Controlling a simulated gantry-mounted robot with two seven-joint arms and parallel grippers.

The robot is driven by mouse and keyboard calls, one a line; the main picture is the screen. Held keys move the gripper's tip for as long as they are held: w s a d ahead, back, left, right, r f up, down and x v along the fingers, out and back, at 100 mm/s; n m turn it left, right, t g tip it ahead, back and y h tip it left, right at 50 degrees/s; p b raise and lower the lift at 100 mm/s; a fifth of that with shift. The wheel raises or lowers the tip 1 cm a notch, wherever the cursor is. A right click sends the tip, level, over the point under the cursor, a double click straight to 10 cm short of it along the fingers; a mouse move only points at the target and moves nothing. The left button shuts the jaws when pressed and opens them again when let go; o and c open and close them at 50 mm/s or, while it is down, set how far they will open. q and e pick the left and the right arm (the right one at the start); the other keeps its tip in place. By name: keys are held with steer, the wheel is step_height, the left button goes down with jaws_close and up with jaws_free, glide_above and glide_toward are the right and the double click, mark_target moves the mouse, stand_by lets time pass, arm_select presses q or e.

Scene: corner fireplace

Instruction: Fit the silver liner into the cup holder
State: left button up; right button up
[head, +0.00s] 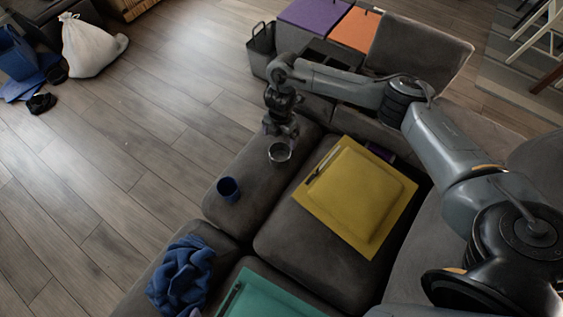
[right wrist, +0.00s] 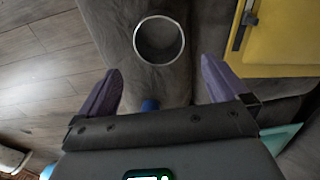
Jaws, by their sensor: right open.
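A round silver rim, which looks like the silver liner (head: 279,145), is on the grey sofa's narrow section. In the right wrist view the silver liner (right wrist: 137,42) shows as an open ring with a grey inside. I cannot tell whether it stands on the cushion or sits in a recess. My left gripper is not in view.
A yellow folder-like panel (head: 375,205) lies to the right. A blue cloth (head: 182,277) and a teal panel (head: 262,297) are in front. Open wooden floor lies left.

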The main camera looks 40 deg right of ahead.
steer(key=f, duration=0.1)
steer(key=b, duration=0.6)
glide_above(280, 159)
step_height(280, 159, down, 9)
steer(key=shift+s+r, duration=0.15)
steer(key=shift+r, duration=0.05)
steer(key=shift+a+f, duration=0.1)
steer(key=shift+f, duration=0.35)
steer(key=shift+c, duration=0.8)
steer(key=c, duration=1)
